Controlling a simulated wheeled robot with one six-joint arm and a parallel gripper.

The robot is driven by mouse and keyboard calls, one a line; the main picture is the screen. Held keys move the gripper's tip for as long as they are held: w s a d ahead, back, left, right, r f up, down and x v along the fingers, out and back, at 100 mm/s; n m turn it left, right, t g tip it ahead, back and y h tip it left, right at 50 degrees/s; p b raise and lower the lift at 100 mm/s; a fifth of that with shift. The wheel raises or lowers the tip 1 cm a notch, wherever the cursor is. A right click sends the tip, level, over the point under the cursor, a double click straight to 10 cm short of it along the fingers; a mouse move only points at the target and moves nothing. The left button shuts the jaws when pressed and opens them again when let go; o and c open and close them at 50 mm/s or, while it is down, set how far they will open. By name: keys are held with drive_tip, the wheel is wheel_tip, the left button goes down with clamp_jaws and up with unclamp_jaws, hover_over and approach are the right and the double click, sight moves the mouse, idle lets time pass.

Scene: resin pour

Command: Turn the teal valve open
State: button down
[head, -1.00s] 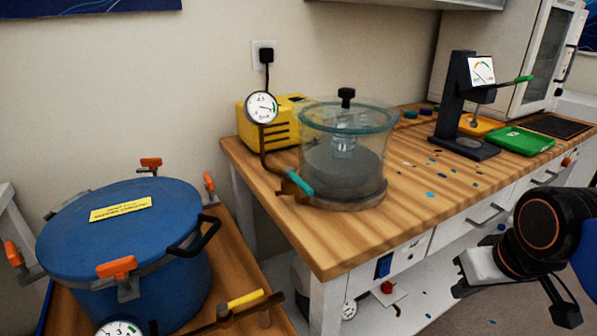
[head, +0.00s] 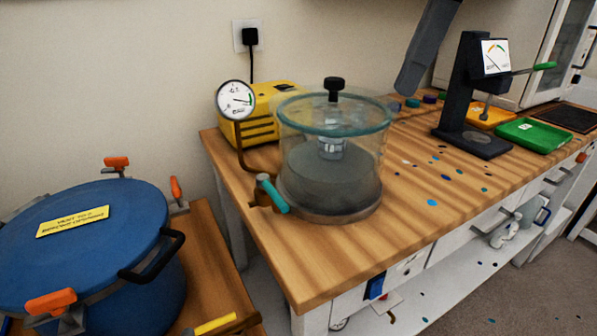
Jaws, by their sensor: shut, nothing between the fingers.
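The teal valve handle (head: 272,195) sits on the brown pipe fitting at the lower left of the clear chamber (head: 331,160). It slants down to the right, close to the chamber wall. The round gauge (head: 236,99) stands on the same pipe above it. A dark grey bar comes down from the top edge, right of the chamber; its free end looks like the shut tip of my gripper (head: 407,86). It is well apart from the valve, up and to the right, and looks empty. The rest of my arm is out of the picture.
A yellow pump (head: 262,118) stands behind the chamber. A blue pot (head: 85,240) with orange clamps is at the left. A black press stand (head: 470,105) and a green tray (head: 533,132) are at the right. The front of the wooden bench (head: 330,255) is clear.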

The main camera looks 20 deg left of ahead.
drive_tip(key=s+a+r+n+g, duration=0.1)
drive_tip(key=s+a+r+n, duration=0.45)
drive_tip(key=a, duration=0.25)
drive_tip(key=h, duration=0.1)
approach(273, 193)
wheel_tip(273, 193, down, 7)
drive_tip(key=d, duration=0.1)
drive_tip(key=shift+n, duration=0.35)
